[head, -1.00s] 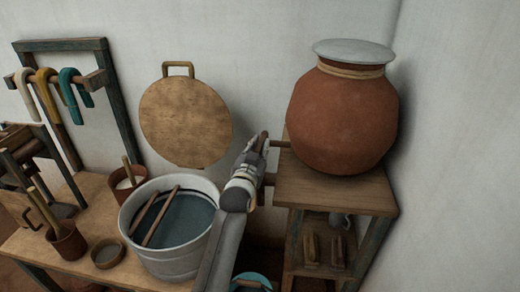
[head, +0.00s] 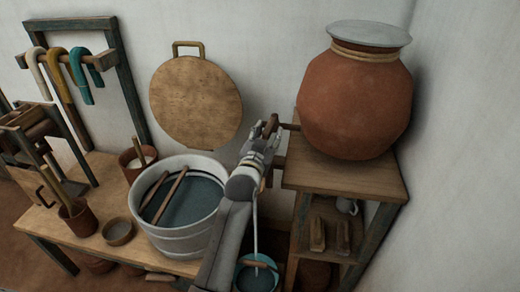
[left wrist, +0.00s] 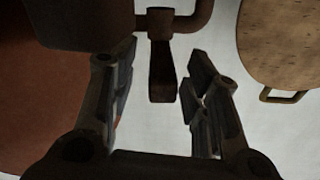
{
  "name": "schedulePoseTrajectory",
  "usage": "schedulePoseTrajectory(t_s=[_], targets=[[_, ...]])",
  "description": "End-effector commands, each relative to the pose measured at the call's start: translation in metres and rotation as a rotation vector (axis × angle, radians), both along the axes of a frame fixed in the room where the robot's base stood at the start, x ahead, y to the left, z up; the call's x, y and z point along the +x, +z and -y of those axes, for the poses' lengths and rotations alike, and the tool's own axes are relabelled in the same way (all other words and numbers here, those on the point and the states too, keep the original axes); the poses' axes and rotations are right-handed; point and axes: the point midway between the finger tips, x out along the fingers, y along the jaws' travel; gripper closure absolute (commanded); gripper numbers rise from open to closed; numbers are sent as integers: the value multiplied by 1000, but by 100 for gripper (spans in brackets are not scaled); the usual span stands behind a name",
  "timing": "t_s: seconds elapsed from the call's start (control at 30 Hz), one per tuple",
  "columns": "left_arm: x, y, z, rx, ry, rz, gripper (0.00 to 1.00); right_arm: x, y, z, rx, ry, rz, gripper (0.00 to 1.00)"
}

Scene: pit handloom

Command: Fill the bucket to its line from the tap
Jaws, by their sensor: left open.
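The clay water pot (head: 355,105) stands on the wooden stand, with a dark tap (head: 287,126) on its left side. My left gripper (head: 268,142) is at the tap, its jaws open. In the left wrist view the tap's dark lever (left wrist: 161,72) hangs between the two parted fingers (left wrist: 158,95), with no clear contact. A thin pale stream (head: 256,222) runs down below the gripper into the small blue bucket (head: 242,284) on the floor. My arm partly covers the bucket; its fill line and water level cannot be made out. My right gripper is not in view.
A large grey tub (head: 180,240) of water with two sticks across it stands on the low table (head: 62,222) at left. The stand (head: 345,180) is close right of my arm.

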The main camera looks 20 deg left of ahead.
Motion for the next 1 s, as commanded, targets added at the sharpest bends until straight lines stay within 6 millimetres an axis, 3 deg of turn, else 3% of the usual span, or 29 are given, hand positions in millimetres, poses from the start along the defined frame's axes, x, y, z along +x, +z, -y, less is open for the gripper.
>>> schedulePoseTrajectory(t_s=[0.3,0.5,0.97,1.0], targets=[[-59,-1,4,-1,0,-1,57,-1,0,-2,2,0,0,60],[-86,-1,6,0,0,-1,57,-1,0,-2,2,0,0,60],[-97,0,7,-1,0,0,57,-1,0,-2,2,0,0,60],[-97,0,7,-1,0,0,62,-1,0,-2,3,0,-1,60]])
